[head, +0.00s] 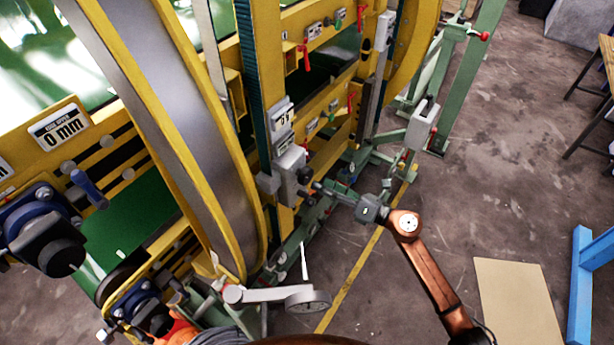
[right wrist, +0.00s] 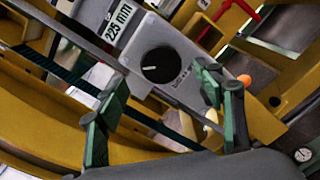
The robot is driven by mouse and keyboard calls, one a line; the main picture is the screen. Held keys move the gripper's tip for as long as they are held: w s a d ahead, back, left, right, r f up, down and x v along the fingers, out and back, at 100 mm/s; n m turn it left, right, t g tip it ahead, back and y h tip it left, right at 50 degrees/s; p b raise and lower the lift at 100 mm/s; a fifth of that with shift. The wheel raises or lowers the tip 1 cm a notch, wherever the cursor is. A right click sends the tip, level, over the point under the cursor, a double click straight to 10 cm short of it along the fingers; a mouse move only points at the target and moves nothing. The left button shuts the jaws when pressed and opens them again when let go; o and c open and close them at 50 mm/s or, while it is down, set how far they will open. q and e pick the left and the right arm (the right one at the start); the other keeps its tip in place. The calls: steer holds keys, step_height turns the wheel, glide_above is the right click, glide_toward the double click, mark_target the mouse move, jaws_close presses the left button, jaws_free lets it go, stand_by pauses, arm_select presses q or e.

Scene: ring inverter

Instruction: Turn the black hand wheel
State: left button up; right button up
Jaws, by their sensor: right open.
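The black hand wheel (right wrist: 160,65) is a round black knob with a white mark on a grey box (right wrist: 183,75). It shows whole in the right wrist view, between and beyond my fingers. In the head view the black hand wheel (head: 305,175) is small, on the right face of the grey box (head: 289,165). My right gripper (head: 319,187) is open and empty, with its fingers pointing at the wheel. In the right wrist view the green fingers of the right gripper (right wrist: 161,80) stand well apart, one on each side of the wheel. I cannot tell contact. My left gripper is not visible.
A yellow curved frame (head: 165,130) rises left of the box. A 225 mm display (right wrist: 119,22) sits above the wheel, and an orange knob (right wrist: 244,81) is to its right. A crank with a grey disc (head: 308,300) stands below. Floor at right is mostly open.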

mark_target(309, 177)
steer(key=x, duration=0.7)
steer(key=shift+c, duration=0.3)
steer(key=shift+d, duration=0.1)
steer(key=c, duration=1.1)
